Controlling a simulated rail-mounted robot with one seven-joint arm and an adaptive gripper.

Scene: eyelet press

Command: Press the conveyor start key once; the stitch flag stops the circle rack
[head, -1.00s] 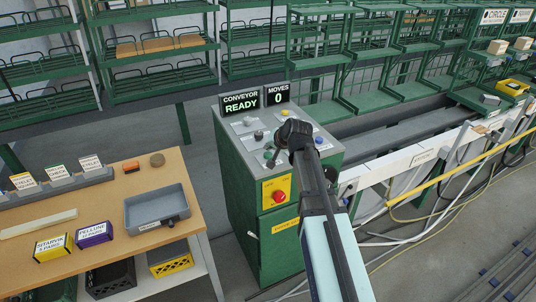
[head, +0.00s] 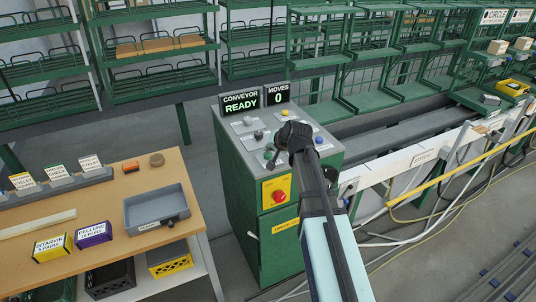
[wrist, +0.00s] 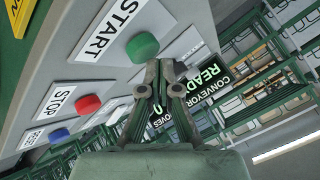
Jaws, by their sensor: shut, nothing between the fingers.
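The green start key (wrist: 142,47) sits beside its START label (wrist: 108,27) in the wrist view. My gripper (wrist: 165,66) is shut and empty, its fingertips close to the key; I cannot tell whether they touch it. In the head view my gripper (head: 271,161) points down over the console's sloped top (head: 245,140) and partly hides the keys. The displays read CONVEYOR READY (head: 240,101) and MOVES 0 (head: 278,96). A STITCH label (head: 422,161) is on the white conveyor rail. A rack under the CIRCLE sign (head: 494,17) stands at the far right.
The red stop key (wrist: 89,104) and a blue key (wrist: 58,134) lie beside the start key. A red emergency knob (head: 279,196) is on the console front. A wooden bench (head: 110,205) with a grey tray (head: 157,209) stands to the left.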

